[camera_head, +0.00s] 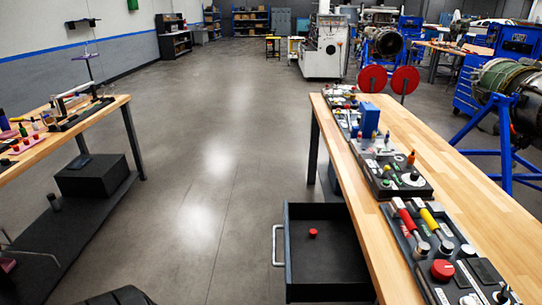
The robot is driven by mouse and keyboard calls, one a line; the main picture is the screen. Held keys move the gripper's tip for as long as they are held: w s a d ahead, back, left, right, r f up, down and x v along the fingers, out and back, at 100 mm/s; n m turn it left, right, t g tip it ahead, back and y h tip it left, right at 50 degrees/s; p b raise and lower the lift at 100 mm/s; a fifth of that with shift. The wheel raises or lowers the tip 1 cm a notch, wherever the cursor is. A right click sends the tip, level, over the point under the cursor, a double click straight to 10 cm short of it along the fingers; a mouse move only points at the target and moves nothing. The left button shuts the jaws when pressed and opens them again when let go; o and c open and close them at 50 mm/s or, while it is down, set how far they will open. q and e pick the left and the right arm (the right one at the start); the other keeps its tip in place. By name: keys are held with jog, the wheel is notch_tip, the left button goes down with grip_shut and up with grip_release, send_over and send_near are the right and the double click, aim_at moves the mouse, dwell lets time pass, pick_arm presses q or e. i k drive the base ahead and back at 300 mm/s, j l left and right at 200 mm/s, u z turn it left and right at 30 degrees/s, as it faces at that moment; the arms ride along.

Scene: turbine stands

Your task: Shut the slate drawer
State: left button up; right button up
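The slate drawer (325,268) is pulled out from under the right-hand workbench and stands open toward the left. Its pale bar handle (276,245) is on its left front face. A small red object (313,233) lies inside on the dark drawer floor. The rest of the drawer floor that shows is bare. The bench top hides part of the drawer's right side. Neither of my grippers shows in the head view.
The wooden workbench (455,190) carries several control panels, with a red-knobbed panel (443,270) nearest. Another bench (110,108) with tools stands at the left, a black box (90,178) beneath it. Open grey floor (210,170) lies between the benches. Turbines stand at the right.

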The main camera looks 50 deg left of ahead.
aim_at(331, 266)
jog(key=k+j+u, duration=0.1)
jog(key=u, duration=0.25)
jog(key=j+u, duration=0.35)
jog(key=k+j+u, duration=0.1)
jog(key=u, duration=0.2)
jog(key=i+j, duration=0.05)
jog(key=j, duration=0.05)
